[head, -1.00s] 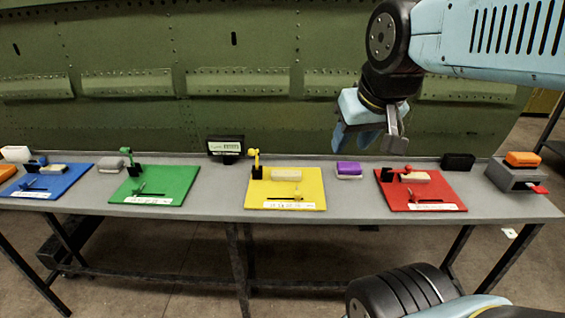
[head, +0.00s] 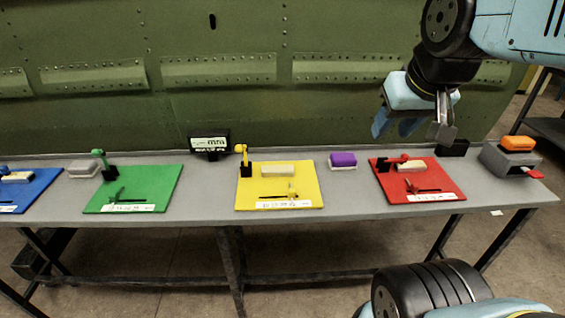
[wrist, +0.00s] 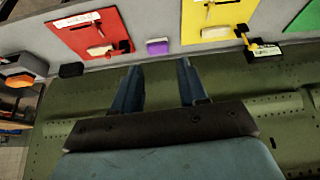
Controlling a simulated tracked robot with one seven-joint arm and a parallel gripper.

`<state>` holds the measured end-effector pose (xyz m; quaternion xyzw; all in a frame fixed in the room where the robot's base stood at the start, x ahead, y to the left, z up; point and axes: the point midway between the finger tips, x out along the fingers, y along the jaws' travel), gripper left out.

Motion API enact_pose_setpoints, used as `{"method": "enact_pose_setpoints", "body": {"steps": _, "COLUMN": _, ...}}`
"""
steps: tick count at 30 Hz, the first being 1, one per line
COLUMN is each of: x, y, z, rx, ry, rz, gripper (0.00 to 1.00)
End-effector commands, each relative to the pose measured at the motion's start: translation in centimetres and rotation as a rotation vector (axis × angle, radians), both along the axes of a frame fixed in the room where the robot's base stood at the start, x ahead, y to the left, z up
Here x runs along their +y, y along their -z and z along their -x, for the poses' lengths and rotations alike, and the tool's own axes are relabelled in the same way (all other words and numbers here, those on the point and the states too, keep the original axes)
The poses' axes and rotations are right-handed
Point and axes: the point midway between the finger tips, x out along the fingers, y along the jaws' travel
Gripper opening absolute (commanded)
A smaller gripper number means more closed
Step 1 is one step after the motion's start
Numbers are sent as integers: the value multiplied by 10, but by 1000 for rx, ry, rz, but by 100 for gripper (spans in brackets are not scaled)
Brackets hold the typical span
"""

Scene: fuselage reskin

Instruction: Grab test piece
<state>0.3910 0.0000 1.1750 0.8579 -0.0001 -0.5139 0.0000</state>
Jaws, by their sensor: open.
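My gripper (head: 411,131) is open and empty. It hangs above and behind the red board (head: 447,183) in the head view, apart from the table. In the wrist view its two fingers (wrist: 158,75) are spread with nothing between them. Pale cream blocks lie on the boards, one on the yellow board (head: 279,169) and one on the red board (head: 410,166). I cannot tell which block is the test piece.
The grey table (head: 210,190) also bears a blue board (head: 38,187), a small black display (head: 209,143), and a grey box (head: 505,160) with an orange block (head: 517,143) on top. A green riveted fuselage panel (head: 100,110) stands behind the table.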

Motion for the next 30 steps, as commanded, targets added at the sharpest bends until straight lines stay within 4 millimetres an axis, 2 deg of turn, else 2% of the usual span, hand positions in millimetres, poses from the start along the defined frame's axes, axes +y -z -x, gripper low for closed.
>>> {"method": "enact_pose_setpoints", "body": {"steps": 7, "x": 0, "y": 0, "z": 0, "rx": 0, "ry": 0, "rz": 0, "gripper": 43}}
{"method": "enact_pose_setpoints", "body": {"steps": 14, "x": 4, "y": 5, "z": -7, "rx": 44, "ry": 26, "rz": -40, "gripper": 65}}
{"method": "enact_pose_setpoints", "body": {"steps": 15, "x": 2, "y": 8, "z": -11, "rx": 66, "ry": 40, "rz": -61, "gripper": 68}}
{"method": "enact_pose_setpoints", "body": {"steps": 17, "x": -2, "y": 14, "z": -17, "rx": 108, "ry": 69, "rz": -100, "gripper": 68}}
{"method": "enact_pose_setpoints", "body": {"steps": 30, "x": 32, "y": 65, "z": -79, "rx": 484, "ry": 349, "rz": -465, "gripper": 68}}
